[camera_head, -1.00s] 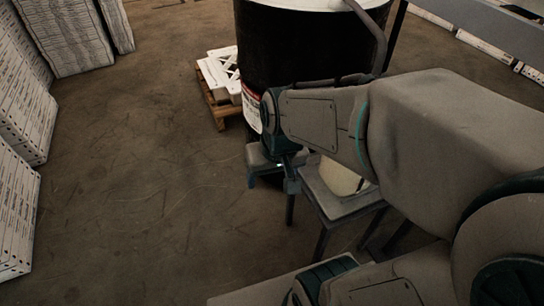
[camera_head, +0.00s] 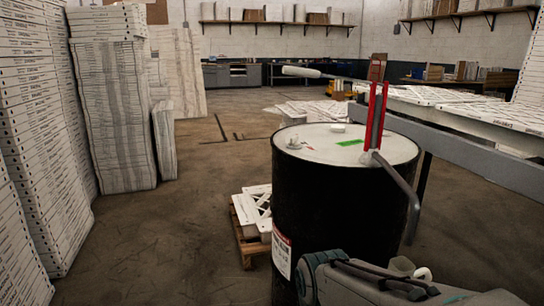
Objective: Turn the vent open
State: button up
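A black drum (camera_head: 335,205) with a pale lid (camera_head: 320,150) stands in the middle of the head view. A small white knob-like fitting (camera_head: 293,142) is at the lid's left edge, and a low white cap (camera_head: 338,128) is near its back. I cannot tell for sure which of them is the vent or how it is turned. A red hand pump (camera_head: 375,115) stands on the lid's right side. Its pale handle reaches left and its grey spout bends down over the front right. My arm crosses the bottom right, in front of the drum. My gripper is out of view.
Stacks of white boxed filters (camera_head: 115,115) stand on the left. A small pallet (camera_head: 245,235) with white pieces sits beside the drum. A grey rail (camera_head: 480,160) and flat white panels (camera_head: 460,105) are on the right. The floor at left centre is clear.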

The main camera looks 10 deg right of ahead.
aim_at(294, 142)
jog(key=z, duration=0.15)
jog(key=k, duration=0.35)
jog(key=u, duration=0.85)
jog(key=i, duration=1.45)
jog(key=z, duration=0.65)
jog(key=i, duration=0.9)
jog(key=z, duration=0.55)
